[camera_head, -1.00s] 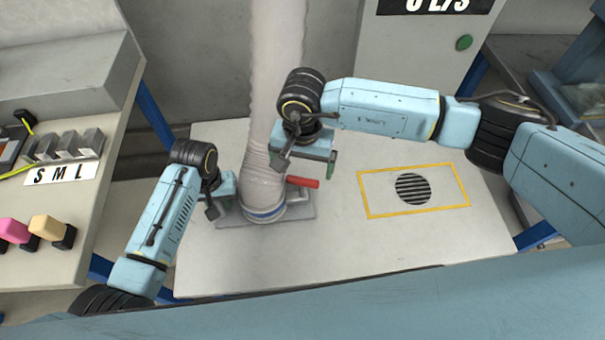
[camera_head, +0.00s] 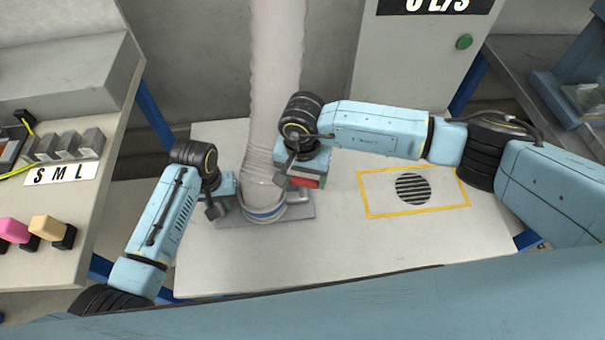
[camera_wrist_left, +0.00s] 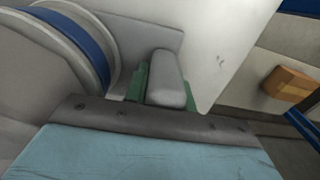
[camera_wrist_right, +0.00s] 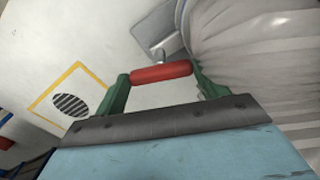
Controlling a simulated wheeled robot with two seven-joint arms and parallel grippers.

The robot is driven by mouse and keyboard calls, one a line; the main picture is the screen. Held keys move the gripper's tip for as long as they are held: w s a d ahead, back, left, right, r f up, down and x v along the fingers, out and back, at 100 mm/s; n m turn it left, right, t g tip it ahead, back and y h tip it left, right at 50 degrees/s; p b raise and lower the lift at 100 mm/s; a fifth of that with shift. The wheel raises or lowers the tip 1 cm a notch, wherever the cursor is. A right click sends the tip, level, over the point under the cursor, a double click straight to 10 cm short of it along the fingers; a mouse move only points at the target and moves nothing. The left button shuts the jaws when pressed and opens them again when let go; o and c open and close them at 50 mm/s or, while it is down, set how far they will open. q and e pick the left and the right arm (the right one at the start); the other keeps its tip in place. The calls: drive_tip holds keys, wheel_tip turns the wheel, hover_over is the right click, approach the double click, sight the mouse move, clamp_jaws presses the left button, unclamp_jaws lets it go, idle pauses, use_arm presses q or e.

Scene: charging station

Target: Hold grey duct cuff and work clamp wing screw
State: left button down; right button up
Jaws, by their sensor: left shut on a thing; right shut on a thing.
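The grey duct cuff (camera_head: 262,200) forms the duct's lower end, with a blue band (camera_head: 265,214) around it, above a grey base plate (camera_head: 300,212). My left gripper (camera_head: 230,196) is at its left side, shut on a rounded grey tab (camera_wrist_left: 167,78) beside the cuff. The red wing screw (camera_head: 306,182) is at the cuff's right side. My right gripper (camera_wrist_right: 160,82) is shut on it, with a green finger at each end of the red bar (camera_wrist_right: 161,72). Where the screw joins the clamp is partly hidden.
A yellow frame (camera_head: 413,216) around a round vent grille (camera_head: 413,188) lies on the white table to the right. A side bench at left holds grey blocks and an S M L label (camera_head: 61,173). The table's front is clear.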

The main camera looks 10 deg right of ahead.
drive_tip(key=shift+c, duration=0.2)
drive_tip(key=m, duration=0.4)
drive_tip(key=shift+m, duration=0.4)
drive_tip(key=m, duration=0.4)
drive_tip(key=shift+m, duration=0.3)
drive_tip(key=m, duration=0.9)
drive_tip(key=shift+m, duration=0.3)
drive_tip(key=o, duration=1)
drive_tip(key=shift+r, duration=0.15)
